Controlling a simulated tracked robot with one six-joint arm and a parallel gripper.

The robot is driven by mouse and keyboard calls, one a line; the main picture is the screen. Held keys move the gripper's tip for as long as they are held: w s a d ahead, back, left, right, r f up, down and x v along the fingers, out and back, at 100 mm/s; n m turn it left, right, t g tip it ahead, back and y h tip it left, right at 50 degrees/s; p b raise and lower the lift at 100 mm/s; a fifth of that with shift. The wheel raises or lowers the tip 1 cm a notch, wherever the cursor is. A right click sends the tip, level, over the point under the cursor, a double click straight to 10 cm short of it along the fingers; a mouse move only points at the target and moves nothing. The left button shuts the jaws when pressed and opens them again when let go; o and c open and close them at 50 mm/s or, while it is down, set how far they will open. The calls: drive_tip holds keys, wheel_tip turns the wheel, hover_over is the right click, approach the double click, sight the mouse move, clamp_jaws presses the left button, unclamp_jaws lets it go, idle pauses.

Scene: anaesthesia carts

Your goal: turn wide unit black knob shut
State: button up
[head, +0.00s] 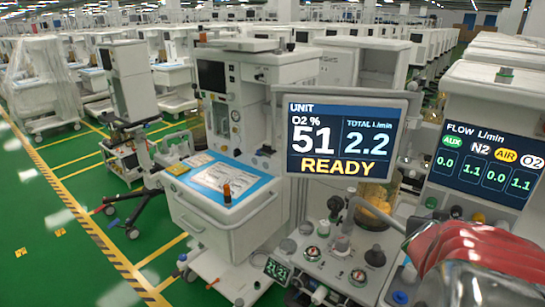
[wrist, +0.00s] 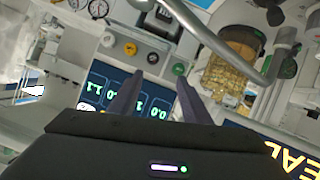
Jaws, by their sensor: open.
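The wide unit's flow screen (head: 484,165) stands at the right in the head view, reading AUX 0.0, N2 1.1, AIR 0.0 and O2 1.1. Below it is a row of small knobs, with the black knob (head: 455,212) between a green and a yellow one. In the wrist view, which is upside down, the black knob (wrist: 153,58) shows just beyond the fingertips, roughly midway between them. My gripper (wrist: 160,76) is open and empty, its dark fingers in front of the flow screen (wrist: 100,83). My gripper's fingers do not show in the head view.
The yellow knob (wrist: 130,48) and green knob (wrist: 178,69) sit close on either side. A grey pipe (wrist: 218,45) crosses near the fingers. The UNIT screen (head: 345,137) reads O2 51, total 2.2, READY. A cart with a blue top (head: 250,187) stands left.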

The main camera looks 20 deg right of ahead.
sight(456, 213)
drive_tip(key=shift+s+d+r, duration=0.15)
drive_tip(key=shift+s+d, duration=0.3)
drive_tip(key=shift+s, duration=0.1)
drive_tip(key=shift+x, duration=6.95)
drive_tip(key=shift+s+d+r, duration=0.1)
drive_tip(key=shift+s+r, duration=0.05)
drive_tip(key=shift+c, duration=0.4)
drive_tip(key=c, duration=0.9)
drive_tip(key=shift+a, duration=0.2)
drive_tip(key=shift+c, duration=0.3)
drive_tip(key=shift+d, duration=0.1)
